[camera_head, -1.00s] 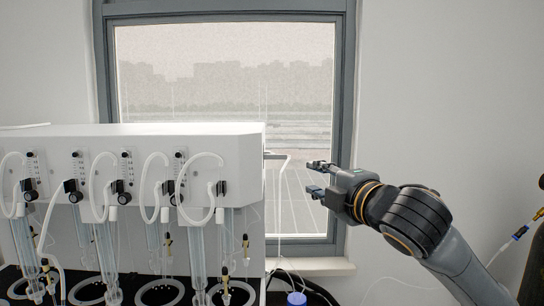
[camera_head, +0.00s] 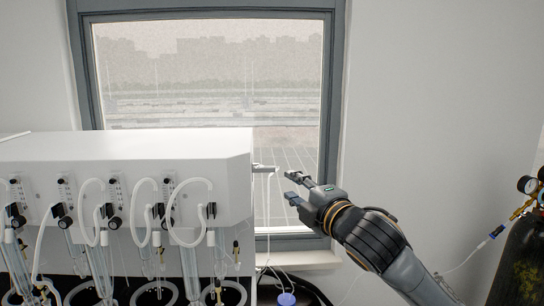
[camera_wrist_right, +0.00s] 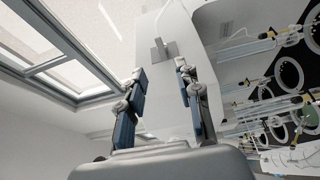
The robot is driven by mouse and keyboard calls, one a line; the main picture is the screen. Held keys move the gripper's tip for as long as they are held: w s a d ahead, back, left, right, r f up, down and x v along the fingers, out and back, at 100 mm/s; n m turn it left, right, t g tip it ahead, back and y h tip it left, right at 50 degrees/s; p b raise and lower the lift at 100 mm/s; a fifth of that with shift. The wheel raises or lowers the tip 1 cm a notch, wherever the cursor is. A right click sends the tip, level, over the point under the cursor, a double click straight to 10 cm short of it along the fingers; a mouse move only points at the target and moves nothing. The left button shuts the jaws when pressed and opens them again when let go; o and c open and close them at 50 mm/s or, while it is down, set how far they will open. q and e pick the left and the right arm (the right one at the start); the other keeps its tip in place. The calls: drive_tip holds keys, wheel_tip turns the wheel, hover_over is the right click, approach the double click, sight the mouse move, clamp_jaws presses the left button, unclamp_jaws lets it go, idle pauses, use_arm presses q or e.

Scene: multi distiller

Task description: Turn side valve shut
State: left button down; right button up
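The side valve (camera_head: 264,168) is a small pale handle sticking out of the right side of the white distiller housing (camera_head: 243,185), with a white tube hanging from it. In the right wrist view the valve (camera_wrist_right: 163,50) shows as a small grey cross-like piece beyond the fingertips. My right gripper (camera_head: 290,186) is open and empty, just right of the valve and apart from it. In the wrist view its two blue-padded fingers (camera_wrist_right: 160,74) stand apart, with the valve roughly between and beyond their tips. My left gripper is not in view.
Glass tubes and white hoses (camera_head: 185,212) line the distiller's front. A window (camera_head: 210,100) is behind. A blue-capped container (camera_head: 286,298) stands below the valve. A dark gas cylinder with gauges (camera_head: 520,262) stands at right. The space around my right gripper is free.

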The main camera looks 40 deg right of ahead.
sight(270, 171)
drive_tip(key=p+x, duration=0.4)
drive_tip(key=x, duration=0.6)
drive_tip(key=shift+w, duration=0.15)
drive_tip(key=shift+w+d+f+p, duration=0.15)
drive_tip(key=shift+w+p, duration=0.15)
drive_tip(key=shift+w, duration=0.15)
clamp_jaws()
